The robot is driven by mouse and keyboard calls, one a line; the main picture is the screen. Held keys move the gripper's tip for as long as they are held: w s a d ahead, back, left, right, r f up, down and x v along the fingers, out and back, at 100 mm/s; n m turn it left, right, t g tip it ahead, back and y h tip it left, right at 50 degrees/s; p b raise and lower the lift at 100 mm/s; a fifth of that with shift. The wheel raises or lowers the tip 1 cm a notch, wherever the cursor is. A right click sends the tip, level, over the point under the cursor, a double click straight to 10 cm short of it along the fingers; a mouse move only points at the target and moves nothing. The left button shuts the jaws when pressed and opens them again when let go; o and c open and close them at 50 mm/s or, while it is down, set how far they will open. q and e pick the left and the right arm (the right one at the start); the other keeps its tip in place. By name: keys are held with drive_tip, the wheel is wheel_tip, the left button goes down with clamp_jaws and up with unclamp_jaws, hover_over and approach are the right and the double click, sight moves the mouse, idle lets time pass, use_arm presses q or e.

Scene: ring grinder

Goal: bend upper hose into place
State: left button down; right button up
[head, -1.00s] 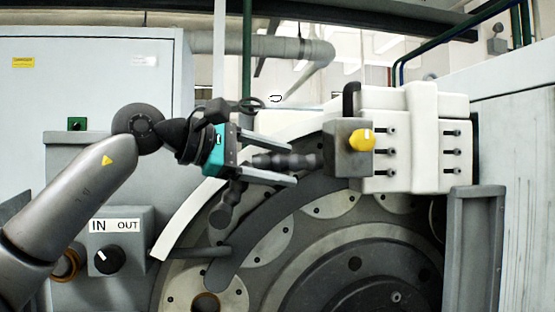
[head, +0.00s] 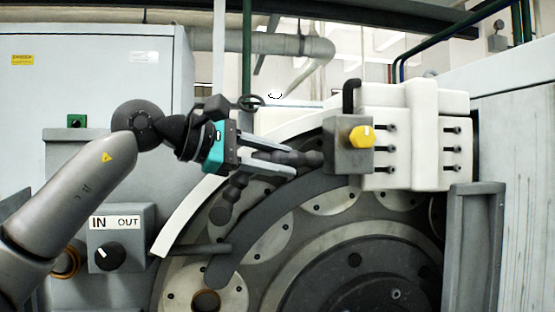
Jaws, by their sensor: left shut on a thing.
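The upper hose (head: 311,159) is a dark, segmented hose that runs left from a grey block with a yellow knob (head: 361,135). My left gripper (head: 290,162), with a teal band, comes in from the left. Its two fingers are shut on the upper hose, one above it and one below. The fingers hide part of the hose. A second dark, segmented hose (head: 229,200) hangs below the gripper, angled down to the left. My right gripper is not in view.
The large grinder disc (head: 370,270) fills the lower middle, with a curved white guard (head: 190,216) on its left. A white housing (head: 425,135) stands right of the grey block. A control box with an IN/OUT knob (head: 107,257) is at lower left.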

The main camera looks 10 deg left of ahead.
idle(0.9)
use_arm(q)
drive_tip(key=shift+f+b, duration=0.25)
drive_tip(key=shift+b, duration=0.35)
drive_tip(key=shift+w+d+f+n+t+h+b, duration=0.2)
drive_tip(key=shift+f+n+t+h+b, duration=0.45)
drive_tip(key=shift+b, duration=2.05)
drive_tip(key=shift+w+d+f+n+t+h+b, duration=0.1)
drive_tip(key=shift+d+f+n+t+h+b, duration=0.25)
drive_tip(key=shift+f+t+h+b, duration=1.5)
drive_tip(key=shift+w+d+r+n+t+h+b, duration=0.1)
drive_tip(key=shift+d+r+n+b, duration=0.3)
drive_tip(key=shift+b, duration=3.1)
drive_tip(key=shift+a+f, duration=0.1)
drive_tip(key=shift+f, duration=0.1)
drive_tip(key=c, duration=0.5)
unclamp_jaws()
drive_tip(key=shift+s+a, duration=0.1)
